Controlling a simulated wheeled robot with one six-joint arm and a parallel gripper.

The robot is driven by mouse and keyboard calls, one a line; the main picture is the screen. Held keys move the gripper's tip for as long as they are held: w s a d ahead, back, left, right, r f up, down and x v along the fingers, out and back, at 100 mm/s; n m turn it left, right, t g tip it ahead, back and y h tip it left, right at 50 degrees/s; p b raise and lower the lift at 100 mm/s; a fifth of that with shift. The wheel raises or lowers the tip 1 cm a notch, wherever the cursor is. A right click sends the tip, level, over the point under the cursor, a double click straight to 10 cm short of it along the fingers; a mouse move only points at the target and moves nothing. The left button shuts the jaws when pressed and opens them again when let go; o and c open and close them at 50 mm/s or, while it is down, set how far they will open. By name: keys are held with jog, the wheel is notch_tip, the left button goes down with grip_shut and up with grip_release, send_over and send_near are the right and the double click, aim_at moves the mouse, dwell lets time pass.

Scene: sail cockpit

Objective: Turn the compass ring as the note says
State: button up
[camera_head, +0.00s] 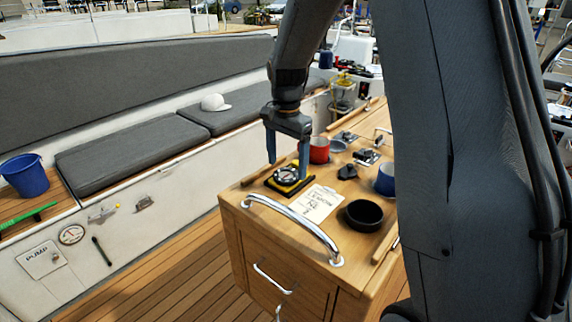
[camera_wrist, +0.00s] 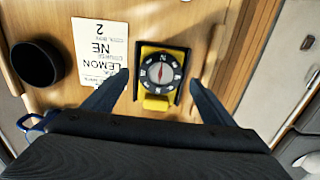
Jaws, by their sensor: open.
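The compass (camera_head: 290,179) sits on the wooden table top, with a yellow body in a dark holder. In the wrist view the compass ring (camera_wrist: 149,77) is dark with white marks around a pale dial with a red needle; its small letters are too blurred to read surely. The white note (camera_head: 316,203) lies beside it; in the wrist view the note (camera_wrist: 98,52) appears upside down and reads "LEMON", "COURSE NE" and a "2", with smaller lines unclear. My gripper (camera_head: 287,166) is open and empty, pointing down above the compass, its fingers (camera_wrist: 160,80) on either side of the ring.
A round black bowl (camera_head: 364,214) stands right of the note. A red mug (camera_head: 319,150) and a blue mug (camera_head: 385,179) stand behind, with dark metal fittings (camera_head: 367,157) between. A chrome rail (camera_head: 293,226) curves along the table's front edge. Wooden strips edge the table top.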

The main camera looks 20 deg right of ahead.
jog(key=shift+f, duration=1.05)
jog(key=c, duration=1.1)
jog(key=shift+n+p, duration=0.35)
jog(key=shift+n, duration=0.55)
jog(key=n, duration=0.2)
jog(key=shift+n, duration=0.3)
jog(key=shift+n+p, duration=0.3)
jog(key=shift+n, duration=2)
